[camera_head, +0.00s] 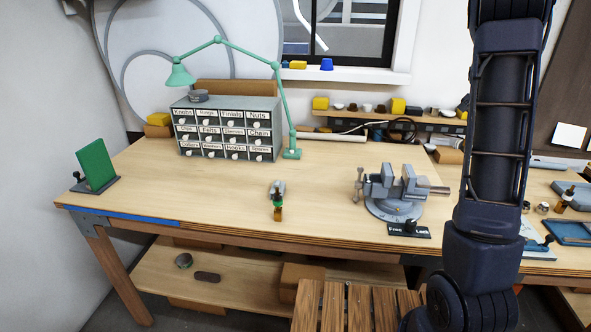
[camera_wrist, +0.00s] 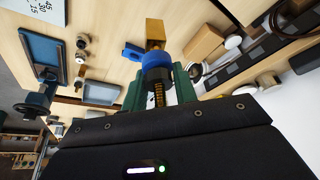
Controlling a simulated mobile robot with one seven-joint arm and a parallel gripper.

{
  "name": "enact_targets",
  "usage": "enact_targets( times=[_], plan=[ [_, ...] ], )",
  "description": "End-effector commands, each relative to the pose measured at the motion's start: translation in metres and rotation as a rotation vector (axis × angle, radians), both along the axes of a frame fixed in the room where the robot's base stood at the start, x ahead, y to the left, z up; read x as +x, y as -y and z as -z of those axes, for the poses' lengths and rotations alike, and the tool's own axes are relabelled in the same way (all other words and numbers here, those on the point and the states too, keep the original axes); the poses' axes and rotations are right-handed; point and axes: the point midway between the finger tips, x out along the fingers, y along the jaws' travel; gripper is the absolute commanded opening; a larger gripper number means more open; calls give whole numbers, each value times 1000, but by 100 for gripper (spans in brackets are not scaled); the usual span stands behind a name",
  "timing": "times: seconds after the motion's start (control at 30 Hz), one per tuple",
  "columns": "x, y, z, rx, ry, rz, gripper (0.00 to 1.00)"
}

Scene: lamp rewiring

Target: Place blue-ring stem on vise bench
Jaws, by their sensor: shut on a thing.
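The blue-ring stem shows in the wrist view as a blue ring (camera_wrist: 154,60) with a brass block (camera_wrist: 155,32) beyond it and a threaded brass rod on the near side. My gripper (camera_wrist: 158,80) is shut on this stem, its green fingers on either side. In the head view my dark arm rises at the right; my gripper and the held stem are out of that view. The vise bench (camera_head: 200,210) is a wooden table with a grey vise (camera_head: 400,190) on its right part, its jaws apart with a gap between.
A small green, grey and brass item (camera_head: 278,200) stands mid-bench. A labelled drawer cabinet (camera_head: 228,128) and green lamp (camera_head: 292,152) stand behind, a green panel (camera_head: 96,164) at left. Blue trays (camera_head: 572,232) lie at far right.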

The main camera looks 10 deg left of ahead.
Motion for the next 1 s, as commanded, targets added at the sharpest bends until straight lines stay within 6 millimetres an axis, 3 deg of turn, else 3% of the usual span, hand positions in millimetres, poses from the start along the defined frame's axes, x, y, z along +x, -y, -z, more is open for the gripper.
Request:
enact_targets(
  times=[0.1,0.47,0.77,1.0],
  plan=[
    [12,-54,-2,5,0,-90,0],
    [21,-207,-7,15,-4,-348,0],
    [2,-335,-14,19,-7,-568,0],
    [-30,-432,-19,20,-7,-746,0]
  ],
)
